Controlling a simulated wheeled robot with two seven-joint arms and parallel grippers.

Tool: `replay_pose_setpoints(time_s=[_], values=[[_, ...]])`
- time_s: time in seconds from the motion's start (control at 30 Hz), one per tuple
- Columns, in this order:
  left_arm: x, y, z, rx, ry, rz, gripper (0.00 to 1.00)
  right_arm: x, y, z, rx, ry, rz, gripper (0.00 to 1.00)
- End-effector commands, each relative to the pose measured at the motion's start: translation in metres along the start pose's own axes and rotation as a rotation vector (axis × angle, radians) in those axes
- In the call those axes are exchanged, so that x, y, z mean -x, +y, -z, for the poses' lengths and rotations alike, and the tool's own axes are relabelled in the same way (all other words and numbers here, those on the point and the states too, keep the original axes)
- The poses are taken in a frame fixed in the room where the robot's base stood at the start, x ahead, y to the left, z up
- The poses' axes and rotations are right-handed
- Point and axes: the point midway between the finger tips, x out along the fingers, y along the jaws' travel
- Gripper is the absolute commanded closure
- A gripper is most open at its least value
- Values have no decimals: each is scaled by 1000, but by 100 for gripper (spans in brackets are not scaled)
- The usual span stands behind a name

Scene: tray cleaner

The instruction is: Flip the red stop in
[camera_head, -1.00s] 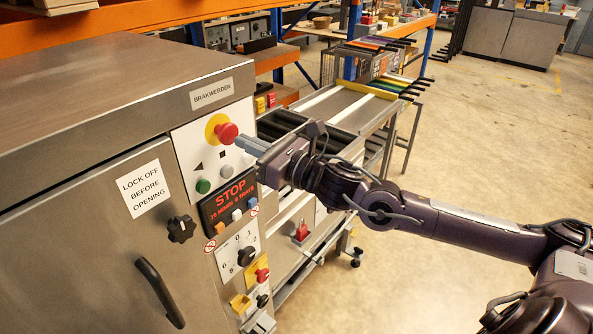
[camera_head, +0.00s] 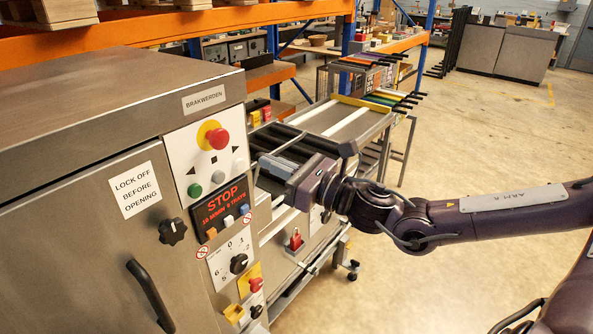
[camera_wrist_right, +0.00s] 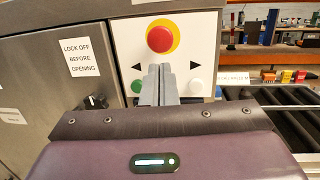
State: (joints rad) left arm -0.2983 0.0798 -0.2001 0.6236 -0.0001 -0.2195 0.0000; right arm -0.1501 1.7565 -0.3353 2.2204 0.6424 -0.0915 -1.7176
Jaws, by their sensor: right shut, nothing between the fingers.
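A red mushroom button (camera_head: 217,138) on a yellow disc sits at the top of the white control panel (camera_head: 185,155). It also shows in the right wrist view (camera_wrist_right: 159,39), just above my fingertips. A small red piece (camera_head: 295,240) stands on a plate at the side of the conveyor frame, below my right gripper. My right gripper (camera_head: 262,160) is to the right of the panel, its fingers pointing towards the machine. Its fingers (camera_wrist_right: 159,84) are together and empty, apart from the button. My left gripper is not in view.
The steel cabinet (camera_head: 80,150) has a door handle (camera_head: 150,296) and a black knob (camera_head: 173,231). Below the button are a STOP display (camera_head: 222,206), a dial (camera_head: 238,263) and a red knob on yellow (camera_head: 256,284). A roller conveyor runs behind my gripper. Open floor lies to the right.

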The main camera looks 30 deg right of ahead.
Motion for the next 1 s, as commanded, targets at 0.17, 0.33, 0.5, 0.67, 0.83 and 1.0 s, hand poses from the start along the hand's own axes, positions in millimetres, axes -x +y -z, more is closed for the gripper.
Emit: replay_pose_setpoints(time_s=[0.17,0.33,0.5,0.67,0.83,1.0], values=[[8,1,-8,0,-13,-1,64,20,-1,-2,4,2,2,100],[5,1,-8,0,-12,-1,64,36,0,0,3,0,0,100],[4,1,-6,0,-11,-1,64,45,-1,0,1,-1,3,100],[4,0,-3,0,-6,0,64,46,-1,0,0,-1,3,100],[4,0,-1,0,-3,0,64,46,-1,0,0,-1,3,100],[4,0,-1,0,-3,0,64,46,-1,0,0,-1,3,100]])
